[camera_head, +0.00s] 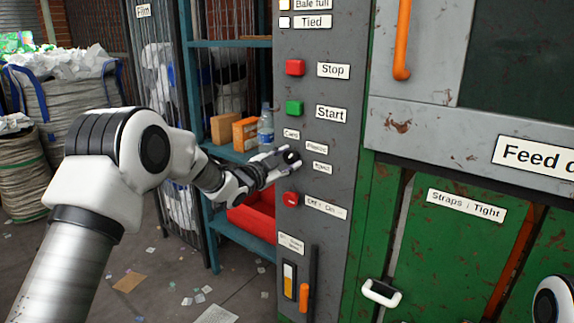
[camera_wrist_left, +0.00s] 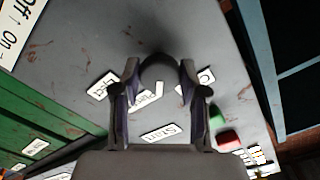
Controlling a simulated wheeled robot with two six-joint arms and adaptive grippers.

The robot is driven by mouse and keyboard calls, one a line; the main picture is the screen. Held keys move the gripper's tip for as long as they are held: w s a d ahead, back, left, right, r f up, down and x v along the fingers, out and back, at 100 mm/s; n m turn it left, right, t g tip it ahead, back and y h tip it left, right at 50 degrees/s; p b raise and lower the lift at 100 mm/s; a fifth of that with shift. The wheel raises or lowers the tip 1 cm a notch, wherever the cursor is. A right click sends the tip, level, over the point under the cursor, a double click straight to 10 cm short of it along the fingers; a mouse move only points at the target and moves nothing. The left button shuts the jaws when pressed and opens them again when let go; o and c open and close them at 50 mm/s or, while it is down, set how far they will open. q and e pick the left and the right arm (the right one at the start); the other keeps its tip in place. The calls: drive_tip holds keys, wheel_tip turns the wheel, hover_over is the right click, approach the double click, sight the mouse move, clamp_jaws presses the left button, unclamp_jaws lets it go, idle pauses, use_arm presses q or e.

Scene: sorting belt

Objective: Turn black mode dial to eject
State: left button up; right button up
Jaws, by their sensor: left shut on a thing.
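My right gripper is out of view.
A red Stop button (camera_head: 295,67) and green Start button (camera_head: 294,108) sit above the dial. A red Off-On switch (camera_head: 290,199) is below it, and an orange lever (camera_head: 304,292) lower down. A blue shelf (camera_head: 227,153) with boxes and a bottle stands left.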

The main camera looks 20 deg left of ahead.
use_arm(q)
drive_tip(key=m+b, duration=0.2)
drive_tip(key=m, duration=0.1)
drive_tip(key=shift+f+m, duration=0.15)
drive_tip(key=shift+m, duration=0.25)
drive_tip(key=m+b, duration=0.2)
drive_tip(key=shift+m, duration=0.4)
drive_tip(key=m+b, duration=0.2)
drive_tip(key=shift+b, duration=0.3)
drive_tip(key=shift+m+b, duration=1.1)
drive_tip(key=shift+m, duration=0.6)
drive_tip(key=o, duration=1.1)
drive_tip(key=shift+o, duration=0.2)
drive_tip(key=shift+s, duration=0.1)
